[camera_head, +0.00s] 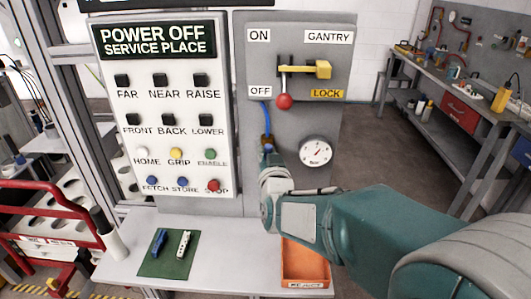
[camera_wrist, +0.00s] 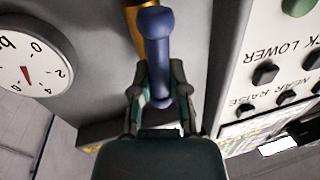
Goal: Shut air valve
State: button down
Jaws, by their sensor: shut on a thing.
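The air valve shows in the wrist view as a blue handle (camera_wrist: 158,35) in front of a brass-coloured body (camera_wrist: 133,20) on the grey panel. My gripper (camera_wrist: 162,92) is shut on the blue handle, with a dark finger on either side of it. In the head view my gripper (camera_head: 268,152) is at the panel below the blue hose (camera_head: 266,118), and it hides most of the valve. The round white pressure gauge (camera_head: 316,151) is right of my gripper; it also shows in the wrist view (camera_wrist: 45,50).
The white button panel (camera_head: 145,105) is close on the left. Above are the lockout switch's yellow lever (camera_head: 310,69) and red knob (camera_head: 284,101). Below, the table (camera_head: 225,250) carries a green mat (camera_head: 176,268) with blue and white parts, and an orange tray (camera_head: 304,258).

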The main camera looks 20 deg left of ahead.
jog(key=m, duration=0.2)
jog(key=m+t, duration=0.1)
jog(key=m, duration=0.1)
jog(key=shift+d+m, duration=0.3)
jog(key=shift+d, duration=0.05)
jog(key=shift+w+d+f+m+t+h, duration=0.15)
jog(key=shift+f+m+t+h, duration=0.3)
jog(key=shift+m, duration=1.9)
jog(key=shift+s+d+f+m+t+h, duration=0.1)
jog(key=shift+d+f+m+t+h, duration=0.3)
jog(key=shift+m, duration=1.9)
jog(key=shift+w+d+f+m+t+h, duration=0.2)
jog(key=shift+m+h, duration=0.45)
jog(key=shift+m, duration=1.7)
jog(key=shift+s+a+f, duration=0.1)
jog(key=c, duration=0.6)
grip_release()
jog(key=shift+r, duration=0.2)
